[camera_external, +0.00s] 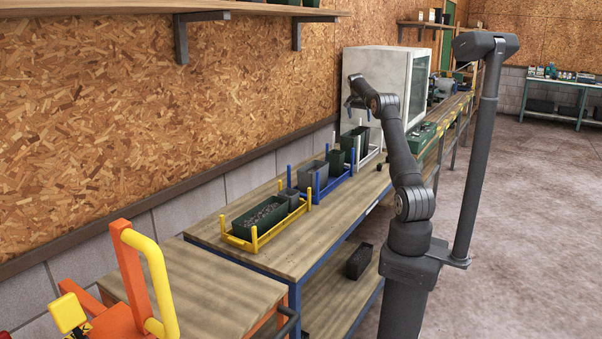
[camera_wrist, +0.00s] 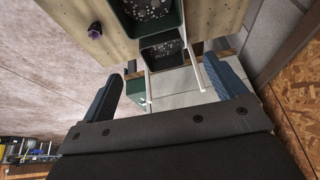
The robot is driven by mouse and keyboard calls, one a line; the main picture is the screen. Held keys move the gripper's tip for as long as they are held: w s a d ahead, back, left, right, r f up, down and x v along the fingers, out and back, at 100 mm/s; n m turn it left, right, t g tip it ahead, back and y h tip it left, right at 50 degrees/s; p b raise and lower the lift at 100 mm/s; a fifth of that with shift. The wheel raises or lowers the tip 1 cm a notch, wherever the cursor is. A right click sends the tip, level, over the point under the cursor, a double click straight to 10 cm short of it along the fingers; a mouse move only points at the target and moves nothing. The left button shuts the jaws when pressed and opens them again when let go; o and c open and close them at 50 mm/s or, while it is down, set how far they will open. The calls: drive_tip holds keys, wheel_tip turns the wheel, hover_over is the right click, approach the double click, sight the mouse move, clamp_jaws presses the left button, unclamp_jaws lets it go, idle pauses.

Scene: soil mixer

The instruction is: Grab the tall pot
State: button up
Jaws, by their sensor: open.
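My gripper (camera_external: 357,107) is open and empty, with blue fingers, above the white rack (camera_external: 371,158) at the far end of the bench. In the wrist view my gripper (camera_wrist: 165,92) has its fingers well apart. A dark, square pot with pale bits inside (camera_wrist: 163,50) lies beyond the fingertips, roughly between them, beside white rack posts (camera_wrist: 195,70). A larger green container (camera_wrist: 150,24) sits behind it. Which pot is the tall one is not certain.
A grey tray (camera_external: 312,173) is in the blue rack. A white cabinet (camera_external: 377,65) stands behind my gripper. A small dark knob (camera_wrist: 95,30) lies on the bench.

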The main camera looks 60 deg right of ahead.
drive_tip(key=x, duration=0.7)
drive_tip(key=shift+d+f, duration=0.1)
drive_tip(key=shift+f, duration=0.15)
drive_tip(key=x, duration=0.5)
drive_tip(key=shift+w+d, duration=0.1)
drive_tip(key=shift+d, duration=0.1)
drive_tip(key=c, duration=1.2)
drive_tip(key=shift+o, duration=0.2)
drive_tip(key=shift+r, duration=0.15)
